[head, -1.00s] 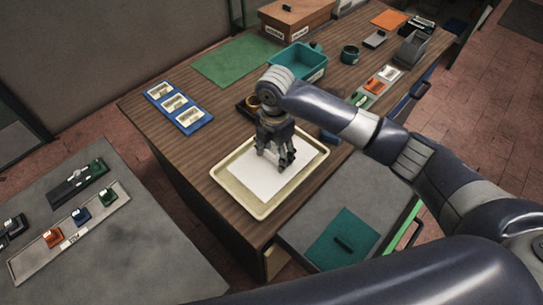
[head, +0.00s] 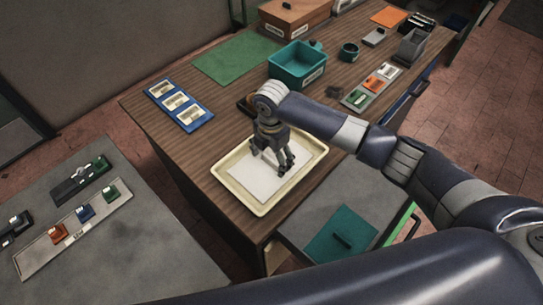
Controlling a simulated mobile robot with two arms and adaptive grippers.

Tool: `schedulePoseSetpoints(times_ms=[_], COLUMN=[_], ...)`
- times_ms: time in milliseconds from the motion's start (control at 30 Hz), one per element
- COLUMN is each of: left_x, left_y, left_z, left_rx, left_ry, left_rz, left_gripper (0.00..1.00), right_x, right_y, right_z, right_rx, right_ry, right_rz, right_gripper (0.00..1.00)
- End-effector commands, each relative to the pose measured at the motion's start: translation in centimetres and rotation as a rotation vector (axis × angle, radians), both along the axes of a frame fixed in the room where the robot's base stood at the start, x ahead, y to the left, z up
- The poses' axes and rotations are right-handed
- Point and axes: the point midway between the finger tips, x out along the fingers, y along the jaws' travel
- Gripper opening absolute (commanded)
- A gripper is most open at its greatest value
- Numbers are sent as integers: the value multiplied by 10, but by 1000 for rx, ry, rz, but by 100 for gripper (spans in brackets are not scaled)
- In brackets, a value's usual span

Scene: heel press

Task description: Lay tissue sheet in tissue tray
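The white tissue sheet (head: 250,182) lies flat in the cream tissue tray (head: 260,211), inside its raised rim, near the front corner of the wooden table. My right gripper (head: 271,164) points down over the sheet. Its fingers look spread with a gap between them, and no raised sheet shows in them. The fingertips are at or just above the sheet; I cannot tell if they touch it. The gripper and wrist hide the back part of the sheet and tray. My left gripper is out of view.
A teal bin (head: 297,66), a green mat (head: 236,58) and a blue rack (head: 180,106) stand behind the tray. A grey drawer (head: 302,210) with a teal pad (head: 341,236) is at the front right. A grey side table (head: 120,262) is at left.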

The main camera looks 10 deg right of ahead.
Motion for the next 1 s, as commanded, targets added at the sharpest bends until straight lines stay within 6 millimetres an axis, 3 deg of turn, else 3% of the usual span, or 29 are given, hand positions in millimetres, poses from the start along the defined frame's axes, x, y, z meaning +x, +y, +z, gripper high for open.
schedulePoseSetpoints(times_ms=[233,367,800,1000], left_x=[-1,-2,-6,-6], left_y=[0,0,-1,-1], left_z=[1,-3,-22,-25], left_rx=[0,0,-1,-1], left_ry=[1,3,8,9], left_rz=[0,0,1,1], left_gripper=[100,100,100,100], right_x=[0,1,1,1], right_y=[0,1,1,0], right_z=[2,13,100,120], right_rx=[0,3,1,1], right_ry=[0,-3,-4,-1], right_rz=[0,0,0,0], right_gripper=[78,78,78,78])
